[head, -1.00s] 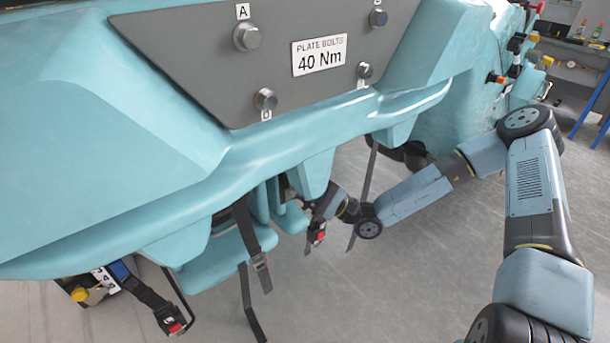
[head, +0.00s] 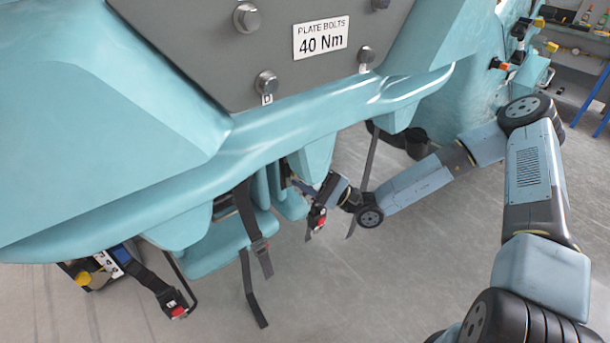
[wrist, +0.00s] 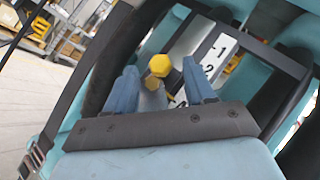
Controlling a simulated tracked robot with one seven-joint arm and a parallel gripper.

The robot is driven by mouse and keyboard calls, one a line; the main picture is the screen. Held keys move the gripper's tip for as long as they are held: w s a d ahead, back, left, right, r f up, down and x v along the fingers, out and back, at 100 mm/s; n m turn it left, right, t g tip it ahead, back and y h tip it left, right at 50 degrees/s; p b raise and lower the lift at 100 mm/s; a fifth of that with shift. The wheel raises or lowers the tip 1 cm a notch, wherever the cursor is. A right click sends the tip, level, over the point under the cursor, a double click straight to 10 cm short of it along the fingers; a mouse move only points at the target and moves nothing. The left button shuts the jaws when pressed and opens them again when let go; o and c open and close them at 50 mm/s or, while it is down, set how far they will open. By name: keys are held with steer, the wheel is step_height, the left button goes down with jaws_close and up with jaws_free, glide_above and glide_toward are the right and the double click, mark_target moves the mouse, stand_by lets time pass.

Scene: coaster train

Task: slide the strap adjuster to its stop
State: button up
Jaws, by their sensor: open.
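In the head view, a black strap with a metal adjuster (head: 260,247) hangs in front of a teal seat under the car body. My arm reaches in from the right, and its gripper is mostly hidden behind the teal bodywork. In the wrist view, my gripper (wrist: 162,86) is open, with its two blue fingers apart. A yellow knob (wrist: 159,66) shows between and beyond the fingertips; I cannot tell whether they touch it. A dark strap runs down the left of that view to a metal buckle (wrist: 38,154), apart from the fingers.
A white number plate (wrist: 219,55) stands behind the knob at the right. Red-ended buckles (head: 178,311) hang from other straps. The teal car body (head: 290,150) overhangs the seats closely. Open grey floor lies below and to the right.

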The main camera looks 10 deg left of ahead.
steer(key=v, duration=1.3)
steer(key=shift+f, duration=0.1)
steer(key=s+d+r+n+t+h, duration=0.2)
steer(key=s+d+r+h, duration=0.4)
steer(key=r, duration=0.6)
steer(key=s+d+r+n+t+h, duration=0.2)
steer(key=s+d+r+h, duration=0.4)
steer(key=d+r+h, duration=0.4)
steer(key=s+d+r+n+t+h, duration=0.2)
steer(key=s+d+r+h, duration=0.4)
steer(key=r, duration=0.8)
steer(key=shift+s+d+n+h, duration=0.2)
steer(key=shift+d+n+h, duration=0.2)
steer(key=shift+d+h, duration=0.65)
